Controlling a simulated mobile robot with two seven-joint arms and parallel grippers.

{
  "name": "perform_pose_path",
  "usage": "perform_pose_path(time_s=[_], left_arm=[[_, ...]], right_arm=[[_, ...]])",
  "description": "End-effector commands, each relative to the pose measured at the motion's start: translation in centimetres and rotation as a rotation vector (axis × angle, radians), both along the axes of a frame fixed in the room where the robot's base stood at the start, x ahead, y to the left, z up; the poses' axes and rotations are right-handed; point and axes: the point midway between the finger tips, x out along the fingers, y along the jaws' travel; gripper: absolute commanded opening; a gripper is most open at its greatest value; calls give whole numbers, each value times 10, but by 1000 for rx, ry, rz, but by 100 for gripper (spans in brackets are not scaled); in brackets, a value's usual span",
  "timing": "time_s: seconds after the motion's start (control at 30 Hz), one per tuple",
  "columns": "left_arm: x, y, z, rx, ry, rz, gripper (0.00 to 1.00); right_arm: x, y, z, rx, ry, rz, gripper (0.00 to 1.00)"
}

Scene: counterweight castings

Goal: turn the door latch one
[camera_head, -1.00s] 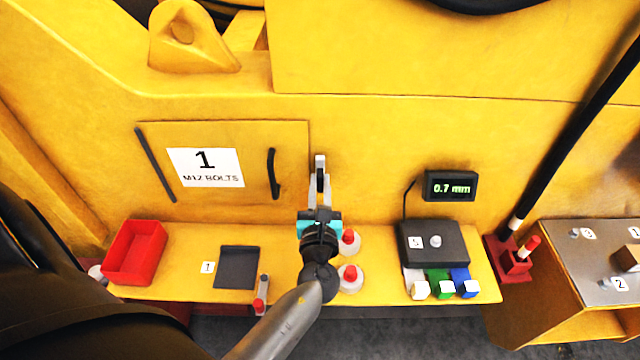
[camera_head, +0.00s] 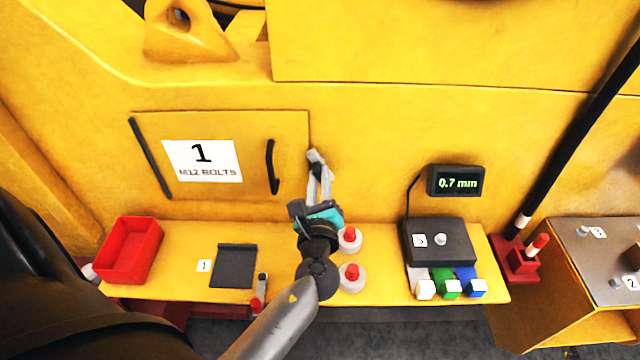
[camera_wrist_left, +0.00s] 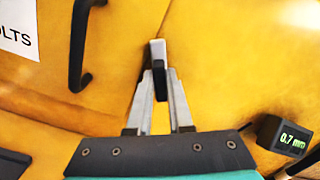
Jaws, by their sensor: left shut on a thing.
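The door one panel (camera_head: 225,195) is yellow, with a white label reading 1 M12 BOLTS and a black handle (camera_head: 270,166). It sits flush in the yellow wall. My left gripper (camera_head: 319,174) is shut on the latch from below. In the left wrist view the fingertips (camera_wrist_left: 159,82) close around the latch (camera_wrist_left: 157,52), whose grey top and dark lower part show between them. My right gripper is not in view.
A yellow shelf below holds a red bin (camera_head: 132,250), a dark tray (camera_head: 234,266), two red-capped white bottles (camera_head: 350,239) and a dark box (camera_head: 440,242) with coloured blocks. A display (camera_head: 456,181) reads 0.7 mm. A black pole (camera_head: 570,130) stands at right.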

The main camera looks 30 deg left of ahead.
Motion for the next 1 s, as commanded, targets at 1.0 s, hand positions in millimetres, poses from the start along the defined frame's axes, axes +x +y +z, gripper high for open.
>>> perform_pose_path(time_s=[1.0], left_arm=[[-1,2,-6,-784,-478,1,0]], right_arm=[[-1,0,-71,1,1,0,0]])
